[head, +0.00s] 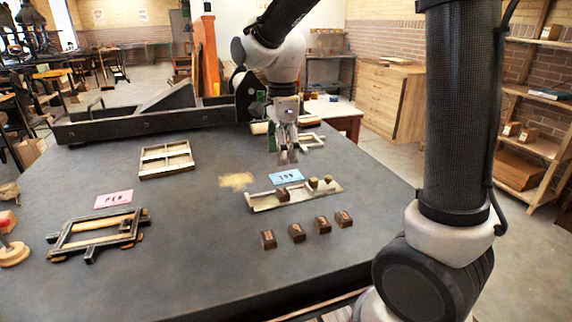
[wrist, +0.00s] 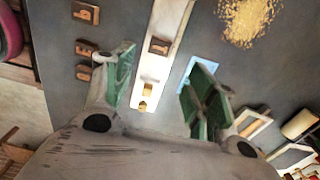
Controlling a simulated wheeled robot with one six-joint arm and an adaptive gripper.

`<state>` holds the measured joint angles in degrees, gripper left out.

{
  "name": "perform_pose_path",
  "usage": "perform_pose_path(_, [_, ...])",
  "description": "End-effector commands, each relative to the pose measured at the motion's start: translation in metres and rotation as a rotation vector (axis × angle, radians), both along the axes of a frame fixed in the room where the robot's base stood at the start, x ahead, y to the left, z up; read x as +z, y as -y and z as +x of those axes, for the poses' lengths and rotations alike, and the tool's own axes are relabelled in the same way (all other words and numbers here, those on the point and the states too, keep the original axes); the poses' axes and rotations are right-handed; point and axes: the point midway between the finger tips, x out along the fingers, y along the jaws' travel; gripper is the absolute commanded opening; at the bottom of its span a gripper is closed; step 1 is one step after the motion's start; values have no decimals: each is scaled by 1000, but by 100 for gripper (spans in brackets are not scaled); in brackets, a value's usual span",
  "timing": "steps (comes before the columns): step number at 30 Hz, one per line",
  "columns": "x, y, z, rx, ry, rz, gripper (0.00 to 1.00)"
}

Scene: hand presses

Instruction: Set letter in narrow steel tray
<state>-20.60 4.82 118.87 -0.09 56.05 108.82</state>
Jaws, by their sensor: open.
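The narrow steel tray (head: 263,204) lies on the dark table, front right of its middle. One brown letter block (head: 284,196) sits in its left half, and small brass pieces (head: 314,183) stand at its right end. Several loose letter blocks (head: 297,232) lie in a row in front of the tray. My gripper (head: 287,157) is open and empty, above the table behind the tray. In the wrist view, the tray (wrist: 158,68) with its block (wrist: 159,47) shows between the green fingers (wrist: 160,85). Loose blocks (wrist: 87,47) show at left, one partly hidden by a finger.
A blue lettered card (head: 286,176) lies behind the tray, with yellowish grains (head: 236,180) to its left. A wooden frame (head: 166,160), a pink card (head: 113,199) and a dark frame (head: 98,236) lie farther left. A long black press part (head: 150,118) lines the back edge.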

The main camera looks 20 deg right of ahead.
Motion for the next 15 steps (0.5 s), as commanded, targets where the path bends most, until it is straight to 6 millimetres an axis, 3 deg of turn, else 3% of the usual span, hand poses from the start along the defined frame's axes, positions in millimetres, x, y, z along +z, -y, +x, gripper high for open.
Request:
perform_pose_path(8, [14,10,-8,59,17,5,56])
perform_pose_path(11, [30,32,-26,204,56,11,56])
perform_pose_path(15, [56,74,-71,528,143,-8,56])
